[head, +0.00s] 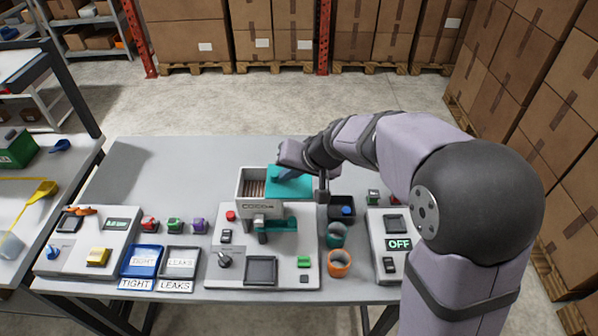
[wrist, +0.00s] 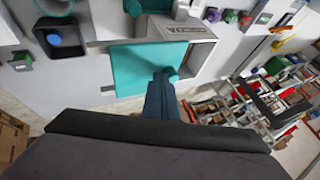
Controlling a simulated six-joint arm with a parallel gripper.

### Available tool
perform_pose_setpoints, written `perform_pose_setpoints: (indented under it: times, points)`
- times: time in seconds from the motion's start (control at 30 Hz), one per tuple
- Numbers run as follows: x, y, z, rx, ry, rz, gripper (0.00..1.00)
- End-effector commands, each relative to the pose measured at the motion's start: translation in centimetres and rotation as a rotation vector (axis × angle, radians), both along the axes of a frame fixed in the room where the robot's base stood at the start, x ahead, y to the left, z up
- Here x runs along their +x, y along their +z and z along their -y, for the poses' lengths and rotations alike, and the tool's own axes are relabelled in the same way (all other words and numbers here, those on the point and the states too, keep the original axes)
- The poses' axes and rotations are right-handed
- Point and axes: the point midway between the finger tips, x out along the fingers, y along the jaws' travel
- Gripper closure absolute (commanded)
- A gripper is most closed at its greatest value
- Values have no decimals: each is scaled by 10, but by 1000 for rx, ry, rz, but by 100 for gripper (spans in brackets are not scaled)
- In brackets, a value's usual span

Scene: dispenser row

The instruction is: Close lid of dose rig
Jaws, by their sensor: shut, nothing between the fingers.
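The dose rig (head: 230,262) is the white panel in the middle of the table, with a hopper (head: 258,207) labelled COCOA. Its teal sliding lid (head: 295,187) lies off to the right, and the hopper's left part is open with brown contents showing. The lid also fills the middle of the wrist view (wrist: 128,68). A teal knob (wrist: 166,73) stands on the lid. My gripper (wrist: 160,76) is shut and empty, its fingertips close beside the knob; I cannot tell whether they touch. In the head view my gripper (head: 284,174) is partly hidden by my arm.
A dark bin with a blue item (head: 345,210), a teal cup (head: 336,236) and an orange cup (head: 340,263) stand right of the rig. A panel reading OFF (head: 397,262) is farther right. TIGHT (head: 142,250) and LEAKS (head: 181,250) trays lie left. The table behind the rig is clear.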

Motion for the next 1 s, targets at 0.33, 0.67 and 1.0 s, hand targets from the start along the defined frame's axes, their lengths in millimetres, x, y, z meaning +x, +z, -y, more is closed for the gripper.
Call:
perform_pose_setpoints:
  times: [0.33,0.67,1.0]
  points:
    - [-1,3,-77,-1,5,-1,100]
    - [0,1,-84,3,2,2,100]
    - [-1,0,-76,4,2,3,100]
